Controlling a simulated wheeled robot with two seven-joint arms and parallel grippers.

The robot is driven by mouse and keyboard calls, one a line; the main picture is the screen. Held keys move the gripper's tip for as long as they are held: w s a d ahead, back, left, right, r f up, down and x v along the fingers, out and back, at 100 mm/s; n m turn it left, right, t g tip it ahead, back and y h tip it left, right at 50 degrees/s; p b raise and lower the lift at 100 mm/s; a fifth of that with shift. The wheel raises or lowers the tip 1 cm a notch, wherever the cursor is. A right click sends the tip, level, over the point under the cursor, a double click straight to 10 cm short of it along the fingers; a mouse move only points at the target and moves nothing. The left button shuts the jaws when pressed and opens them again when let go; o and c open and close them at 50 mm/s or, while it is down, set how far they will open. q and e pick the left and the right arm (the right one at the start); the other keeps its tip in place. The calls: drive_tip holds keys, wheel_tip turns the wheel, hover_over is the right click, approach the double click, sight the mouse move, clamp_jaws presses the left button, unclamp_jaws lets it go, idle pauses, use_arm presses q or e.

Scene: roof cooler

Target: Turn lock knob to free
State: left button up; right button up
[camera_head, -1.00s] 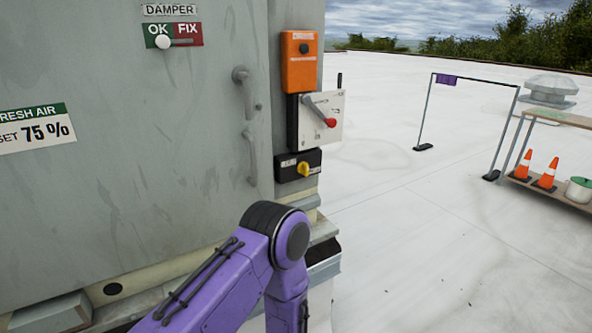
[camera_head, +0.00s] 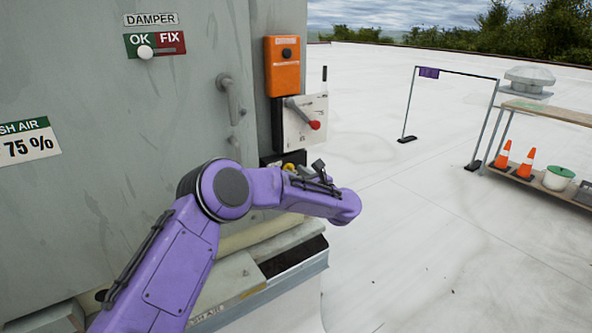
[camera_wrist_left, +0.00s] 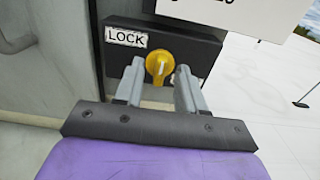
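The yellow lock knob (camera_wrist_left: 159,65) sits on a black box (camera_wrist_left: 208,49) in the left wrist view, with a white mark on its face that stands nearly upright. A LOCK label (camera_wrist_left: 126,37) is at its upper left; another label at the right is mostly hidden by a finger. My left gripper (camera_wrist_left: 160,72) is open, with one grey finger on each side of the knob; I cannot tell whether either touches it. In the head view my purple arm hides most of the box, and only a bit of the yellow knob (camera_head: 289,167) shows. My right gripper is not in view.
Above the box are a white plate with a red-tipped lever (camera_head: 314,125) and an orange box (camera_head: 283,66). A door handle (camera_head: 229,98) is to the left. The roof at right is open, with a frame (camera_head: 456,75) and a shelf with cones (camera_head: 524,164) farther off.

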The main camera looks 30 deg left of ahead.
use_arm(q)
drive_tip(key=shift+w+a, duration=0.2)
drive_tip(key=shift+a, duration=0.15)
clamp_jaws()
